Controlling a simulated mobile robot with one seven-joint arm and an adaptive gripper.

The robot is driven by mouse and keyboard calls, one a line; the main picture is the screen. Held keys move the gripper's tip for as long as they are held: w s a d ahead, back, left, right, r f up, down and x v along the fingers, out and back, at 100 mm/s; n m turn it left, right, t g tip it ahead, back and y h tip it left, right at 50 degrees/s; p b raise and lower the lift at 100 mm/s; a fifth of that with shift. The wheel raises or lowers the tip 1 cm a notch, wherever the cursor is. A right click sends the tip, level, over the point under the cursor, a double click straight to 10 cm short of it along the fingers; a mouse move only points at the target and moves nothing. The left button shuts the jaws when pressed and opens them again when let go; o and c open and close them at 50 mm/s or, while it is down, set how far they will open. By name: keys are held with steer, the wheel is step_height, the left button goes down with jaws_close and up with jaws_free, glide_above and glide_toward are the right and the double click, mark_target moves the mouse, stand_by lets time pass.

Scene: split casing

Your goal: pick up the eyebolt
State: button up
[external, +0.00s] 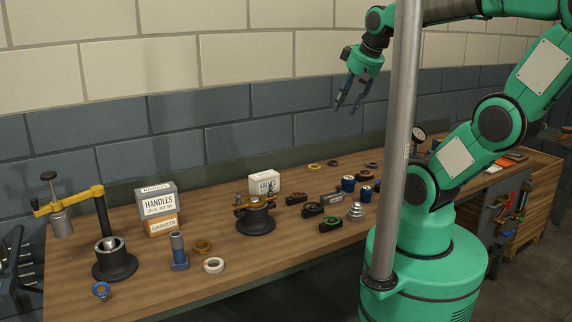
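A small blue eyebolt (101,290) with a ring-shaped head lies on the workbench near its front left edge, in front of a black round base. Its shank is too small to make out clearly. My gripper (345,109) hangs in the air above the back of the bench, right of the picture's middle, far from the eyebolt. Its two blue fingers point down and stand apart, with nothing between them.
A dark stand (114,262) with a yellow arm rises behind the eyebolt. A blue upright part (179,252), a white ring (213,265) and labelled boxes (159,208) stand to its right. A grey pole (399,150) crosses the view before my arm.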

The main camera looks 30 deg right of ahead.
steer(key=w+a+f+n+g+y+b, duration=0.1)
steer(key=w+a+f+n, duration=0.3)
steer(key=a, duration=0.9)
steer(key=w+a+n+g+y, duration=0.15)
steer(key=w+a, duration=0.45)
steer(key=a, duration=0.6)
steer(key=w+a+f+n+y+b, duration=0.1)
steer(key=w+a+f+n, duration=0.4)
steer(key=a, duration=0.8)
steer(key=s+a+f+n+g, duration=0.1)
steer(key=s+a+f, duration=0.3)
steer(key=a, duration=0.8)
steer(key=s+a+f+n+g, duration=0.1)
steer(key=s+a+f+n, duration=0.2)
steer(key=s+a+f, duration=0.2)
steer(key=s+a+f+n+g, duration=0.1)
steer(key=s+a+f, duration=0.3)
steer(key=a+f, duration=0.5)
steer(key=a+n+b, duration=0.1)
steer(key=a, duration=0.9)
steer(key=shift+s, duration=0.35)
steer(key=shift+y, duration=0.25)
steer(key=shift+b+x, duration=0.6)
steer(key=shift+x, duration=3.7)
